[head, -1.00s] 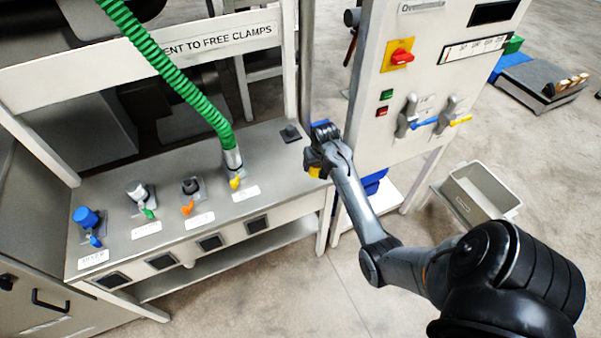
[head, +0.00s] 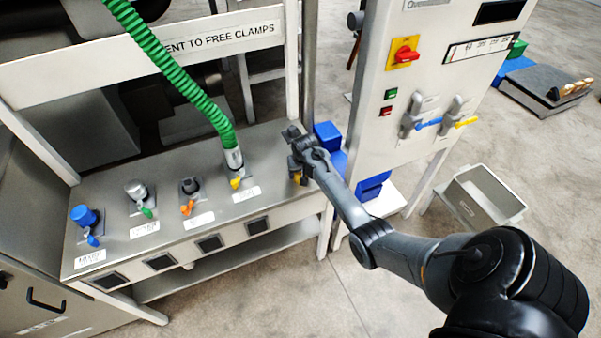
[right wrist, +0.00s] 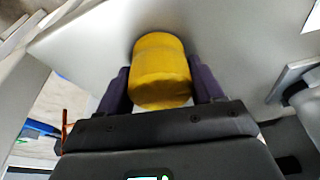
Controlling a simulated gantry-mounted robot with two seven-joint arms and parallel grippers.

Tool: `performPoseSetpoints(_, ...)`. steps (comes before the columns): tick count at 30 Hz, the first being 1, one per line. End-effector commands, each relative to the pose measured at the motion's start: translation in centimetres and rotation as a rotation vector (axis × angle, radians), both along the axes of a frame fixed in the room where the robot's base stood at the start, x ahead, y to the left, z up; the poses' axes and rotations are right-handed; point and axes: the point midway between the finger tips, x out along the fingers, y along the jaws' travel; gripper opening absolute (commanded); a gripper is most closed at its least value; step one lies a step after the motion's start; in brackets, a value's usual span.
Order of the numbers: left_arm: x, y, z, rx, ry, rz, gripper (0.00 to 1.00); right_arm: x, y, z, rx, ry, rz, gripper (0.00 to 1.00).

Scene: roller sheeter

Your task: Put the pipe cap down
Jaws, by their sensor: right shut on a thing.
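The yellow pipe cap (right wrist: 160,72) is between the two fingers of my right gripper (right wrist: 160,88) in the right wrist view. My right gripper (head: 297,172) is shut on it above the right end of the grey bench (head: 268,150). My left gripper is not in view.
A green hose (head: 178,82) sits on the pipe stub with the yellow lever, left of my gripper. Blue (head: 84,216), silver (head: 136,189) and dark (head: 190,186) fittings stand further left. Blue boxes (head: 327,136) and the control cabinet (head: 398,130) stand to the right.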

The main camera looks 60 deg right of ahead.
Motion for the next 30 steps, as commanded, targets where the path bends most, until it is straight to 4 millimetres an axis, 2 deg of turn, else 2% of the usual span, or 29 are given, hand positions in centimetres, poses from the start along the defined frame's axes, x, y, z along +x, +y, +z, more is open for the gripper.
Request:
performPoseSetpoints(11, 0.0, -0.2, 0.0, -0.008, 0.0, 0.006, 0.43, 0.0, 0.0, -0.3, 0.0, 0.0, -0.001, 0.35)
performPoseSetpoints(12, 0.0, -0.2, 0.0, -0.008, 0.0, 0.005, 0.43, 0.0, 0.0, -0.4, 0.0, 0.0, -0.001, 0.68)
performPoseSetpoints(17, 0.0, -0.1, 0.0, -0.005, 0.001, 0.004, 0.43, 0.0, 0.0, -0.3, 0.0, 0.0, -0.001, 0.92)
performPoseSetpoints(26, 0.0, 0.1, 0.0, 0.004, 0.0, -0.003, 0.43, 0.0, 0.0, -0.3, -0.001, -0.001, -0.001, 0.92)
performPoseSetpoints(30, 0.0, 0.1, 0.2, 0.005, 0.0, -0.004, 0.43, 0.0, 0.1, 0.6, -0.001, -0.003, 0.0, 0.92)
